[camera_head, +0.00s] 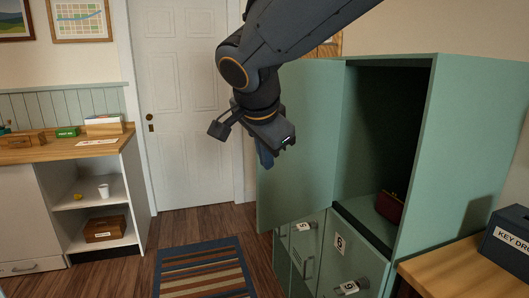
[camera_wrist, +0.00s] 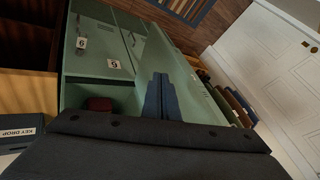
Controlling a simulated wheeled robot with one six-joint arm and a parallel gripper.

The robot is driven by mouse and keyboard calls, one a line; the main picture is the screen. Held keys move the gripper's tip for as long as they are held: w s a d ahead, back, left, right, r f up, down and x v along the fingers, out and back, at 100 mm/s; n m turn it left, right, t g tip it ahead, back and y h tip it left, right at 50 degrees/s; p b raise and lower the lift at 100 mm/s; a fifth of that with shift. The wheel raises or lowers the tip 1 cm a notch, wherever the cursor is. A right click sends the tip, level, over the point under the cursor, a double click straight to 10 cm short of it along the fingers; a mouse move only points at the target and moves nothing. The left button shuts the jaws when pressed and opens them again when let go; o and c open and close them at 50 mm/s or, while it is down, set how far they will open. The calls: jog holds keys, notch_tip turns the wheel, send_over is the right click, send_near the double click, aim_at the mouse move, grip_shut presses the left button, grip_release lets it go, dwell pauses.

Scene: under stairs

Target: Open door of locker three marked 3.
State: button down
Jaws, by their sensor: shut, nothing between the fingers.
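The green locker block (camera_head: 485,130) stands at the right. Its upper right compartment is open, with its door (camera_head: 305,150) swung out to the left. No number shows on this door's visible face, so I cannot read whether it is 3. A dark red purse (camera_head: 390,207) lies inside; it also shows in the wrist view (camera_wrist: 98,104). My gripper (camera_head: 265,158) is shut and empty, pointing down at the open door's outer left edge. Its blue fingers (camera_wrist: 162,98) show against the green door in the wrist view. I cannot tell whether they touch it.
A wooden surface with a KEY DROP box (camera_head: 510,240) stands at the right front. A striped rug (camera_head: 205,270) lies on the floor. A white door (camera_head: 185,100) and a shelf unit (camera_head: 75,225) are left.

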aim_at(262, 177)
jog(key=shift+w+a+f+p, duration=0.25)
jog(key=shift+w+f+p, duration=0.3)
jog(key=shift+w+f, duration=0.55)
jog(key=shift+w+a+f+p, duration=0.2)
jog(key=shift+w+f+p, duration=0.45)
jog(key=shift+w, duration=0.7)
jog(key=shift+w+a+f+p, duration=0.25)
jog(key=shift+w+f+p, duration=0.2)
jog(key=shift+w+f, duration=0.65)
jog(key=shift+w+r, duration=0.15)
